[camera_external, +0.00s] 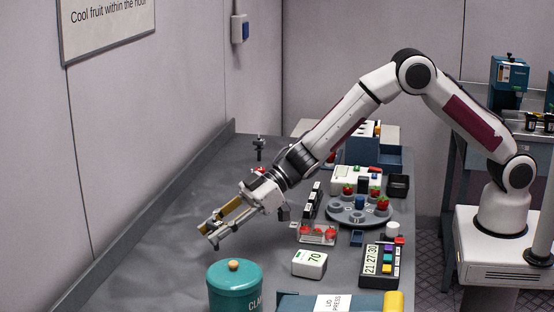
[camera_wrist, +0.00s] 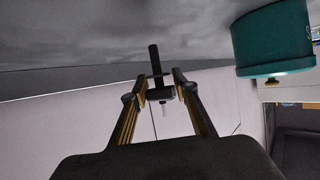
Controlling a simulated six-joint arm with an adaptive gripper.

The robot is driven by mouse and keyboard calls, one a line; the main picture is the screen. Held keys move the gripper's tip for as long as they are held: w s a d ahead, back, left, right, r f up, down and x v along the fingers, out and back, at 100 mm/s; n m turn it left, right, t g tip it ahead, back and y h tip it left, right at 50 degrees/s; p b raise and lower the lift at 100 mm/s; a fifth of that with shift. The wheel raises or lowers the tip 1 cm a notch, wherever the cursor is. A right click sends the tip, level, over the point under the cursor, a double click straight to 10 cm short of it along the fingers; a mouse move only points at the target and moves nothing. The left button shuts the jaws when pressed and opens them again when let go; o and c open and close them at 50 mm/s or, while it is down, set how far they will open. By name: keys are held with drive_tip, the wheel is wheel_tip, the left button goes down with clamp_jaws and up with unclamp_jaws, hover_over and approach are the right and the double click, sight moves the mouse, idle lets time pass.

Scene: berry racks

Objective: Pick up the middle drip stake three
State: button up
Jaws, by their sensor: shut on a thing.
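My gripper (camera_external: 211,234) is held out over the left side of the grey table, fingers pointing left and down. In the wrist view my gripper (camera_wrist: 161,76) is shut on a dark drip stake (camera_wrist: 155,58), which sits between the two fingertips. The stake has a thin dark rod, a wider block and a small pale tip.
A teal canister (camera_external: 235,290) stands at the near edge; it also shows upside down in the wrist view (camera_wrist: 272,42). A white block marked 70 (camera_external: 310,263), a clear berry box (camera_external: 317,236) and a round grey holder (camera_external: 345,213) stand to the right. The table's left side is clear.

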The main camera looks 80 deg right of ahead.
sight(214, 221)
drive_tip(key=shift+r, duration=3.55)
